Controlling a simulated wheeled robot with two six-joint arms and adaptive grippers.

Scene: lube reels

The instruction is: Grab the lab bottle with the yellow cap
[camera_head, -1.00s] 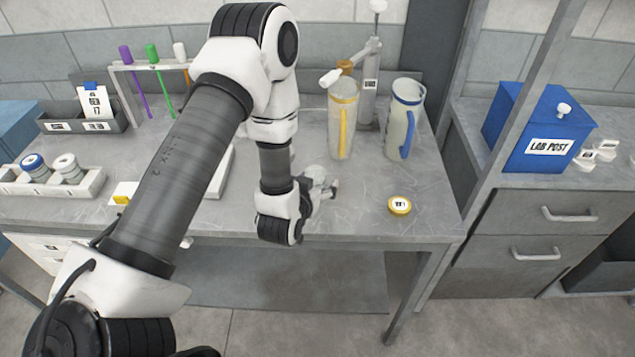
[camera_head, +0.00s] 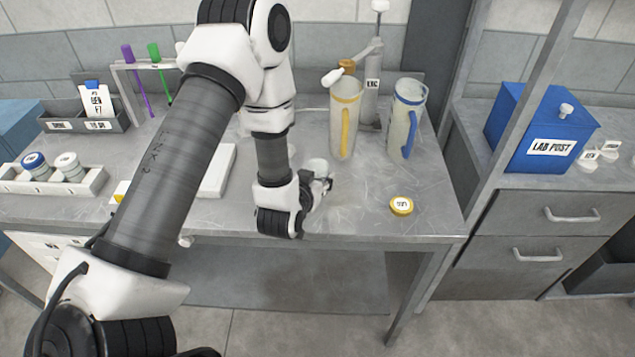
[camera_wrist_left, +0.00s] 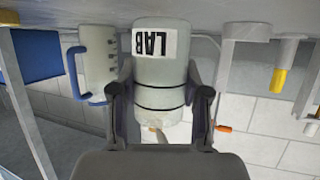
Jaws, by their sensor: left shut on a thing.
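My left gripper (camera_head: 322,184) is low over the front middle of the bench, mostly hidden behind its own wrist. In the left wrist view, which looks upside down, the left gripper (camera_wrist_left: 160,100) is shut on a whitish bottle (camera_wrist_left: 160,72) with a "LAB" label and dark bands, one finger on each side. Its pale top (camera_head: 317,166) shows in the head view, with no yellow cap visible on it. I cannot tell whether its base touches the bench. A yellow cap-like disc (camera_head: 401,206) with a white label lies on the bench, right of the gripper.
A yellow-handled jug (camera_head: 344,118) and a blue-handled jug (camera_head: 407,119) stand behind on the right. A tube rack (camera_head: 150,66) and a tray of jars (camera_head: 88,184) are left. A blue "LAB POST" box (camera_head: 545,128) stands right. The bench's front right is mostly clear.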

